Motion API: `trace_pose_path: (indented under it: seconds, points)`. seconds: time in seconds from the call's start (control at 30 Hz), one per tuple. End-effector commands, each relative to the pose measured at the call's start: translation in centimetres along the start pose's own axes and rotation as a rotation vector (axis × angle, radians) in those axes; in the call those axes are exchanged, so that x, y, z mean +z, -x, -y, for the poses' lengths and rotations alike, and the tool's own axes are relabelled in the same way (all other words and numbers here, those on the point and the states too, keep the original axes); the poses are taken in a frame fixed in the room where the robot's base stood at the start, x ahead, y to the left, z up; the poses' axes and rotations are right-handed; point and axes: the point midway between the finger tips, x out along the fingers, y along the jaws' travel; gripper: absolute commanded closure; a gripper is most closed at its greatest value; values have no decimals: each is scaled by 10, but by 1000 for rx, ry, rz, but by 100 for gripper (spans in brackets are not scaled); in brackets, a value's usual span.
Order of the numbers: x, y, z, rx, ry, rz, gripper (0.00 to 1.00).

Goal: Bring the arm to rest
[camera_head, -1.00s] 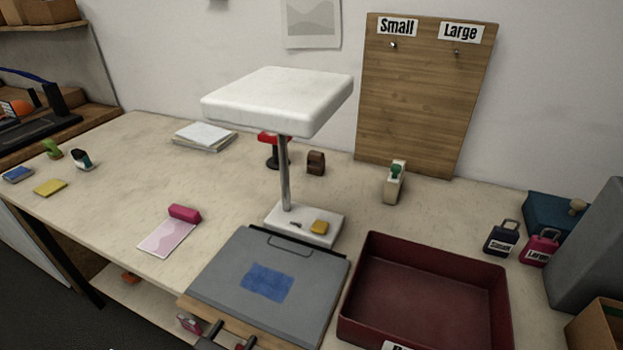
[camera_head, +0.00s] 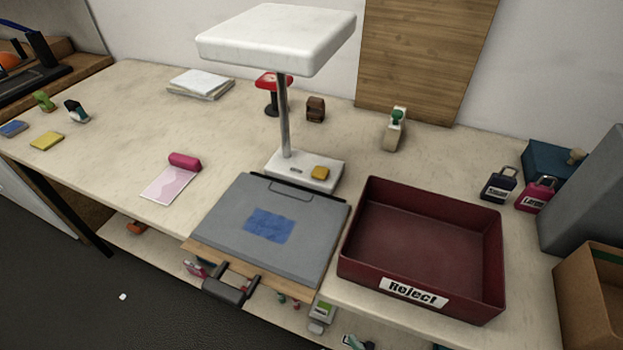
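My arm and gripper do not show in this view. A grey flat plate (camera_head: 230,207) with a blue patch (camera_head: 269,225) lies at the front edge of the table (camera_head: 120,130). A dark handle (camera_head: 226,289) sticks out from its front. Behind the plate stands a white lamp-like stand (camera_head: 275,38) on a post, with a yellow piece (camera_head: 320,173) on its base.
A dark red Reject tray (camera_head: 425,230) stands right of the plate. Two padlocks (camera_head: 500,184), a grey block (camera_head: 590,205) and a cardboard box (camera_head: 590,300) are at the right. A pink roller (camera_head: 184,162) lies left. The table's left middle is mostly clear.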

Motion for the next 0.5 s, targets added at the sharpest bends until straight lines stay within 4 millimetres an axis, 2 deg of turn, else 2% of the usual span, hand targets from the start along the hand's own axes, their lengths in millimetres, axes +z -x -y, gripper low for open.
trace_pose_path:
  seconds: [0.03,0.2,0.33,0.5]
  points:
    - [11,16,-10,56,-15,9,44]
    - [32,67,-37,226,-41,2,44]
    - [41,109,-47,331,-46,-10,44]
    - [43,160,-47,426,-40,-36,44]
